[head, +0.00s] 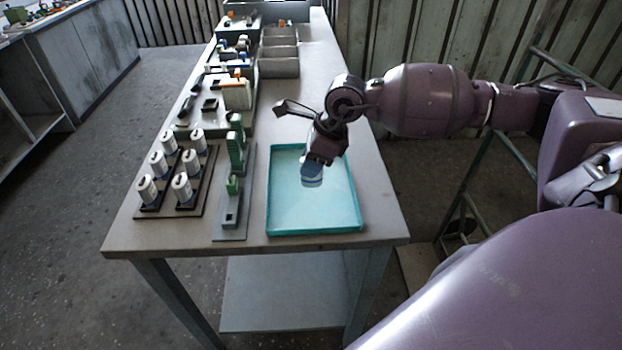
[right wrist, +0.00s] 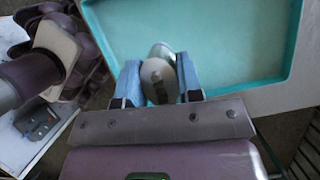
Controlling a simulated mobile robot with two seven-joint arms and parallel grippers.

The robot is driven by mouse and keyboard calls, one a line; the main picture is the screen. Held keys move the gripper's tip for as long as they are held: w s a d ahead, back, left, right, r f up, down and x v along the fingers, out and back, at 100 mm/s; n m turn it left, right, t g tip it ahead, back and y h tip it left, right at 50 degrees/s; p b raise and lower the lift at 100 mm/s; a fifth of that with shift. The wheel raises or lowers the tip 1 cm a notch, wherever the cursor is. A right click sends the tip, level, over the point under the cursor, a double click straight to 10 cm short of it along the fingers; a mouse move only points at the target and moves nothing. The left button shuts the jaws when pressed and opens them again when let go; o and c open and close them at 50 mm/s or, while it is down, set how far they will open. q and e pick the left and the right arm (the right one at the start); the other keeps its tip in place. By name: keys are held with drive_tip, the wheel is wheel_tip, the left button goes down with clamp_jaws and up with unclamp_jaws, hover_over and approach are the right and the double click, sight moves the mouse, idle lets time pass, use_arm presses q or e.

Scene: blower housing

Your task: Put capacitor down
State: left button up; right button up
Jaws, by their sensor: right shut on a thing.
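My right gripper (head: 312,172) is over the teal tray (head: 285,222), near its middle. In the right wrist view, the gripper's blue fingers (right wrist: 160,88) are shut on the capacitor (right wrist: 158,75), a pale rounded can with its end toward the camera. In the head view the gripper mostly hides the capacitor. The tray floor looks bare around it; I cannot tell whether the capacitor touches the floor. Several white capacitors stand upright in dark racks (head: 203,205) at the table's left front. My left gripper does not show.
A grey fixture with green parts (head: 232,190) stands just left of the tray. Grey bins (head: 279,68) and more fixtures with parts line the table (head: 385,215) farther back. The tray's raised rim surrounds the gripper's spot.

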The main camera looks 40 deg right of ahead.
sight(311, 180)
drive_tip(key=shift+f, duration=2.65)
drive_tip(key=shift+f, duration=0.15)
drive_tip(key=o, duration=0.8)
drive_tip(key=shift+r, duration=0.25)
drive_tip(key=v, duration=1.2)
drive_tip(key=shift+f, duration=0.1)
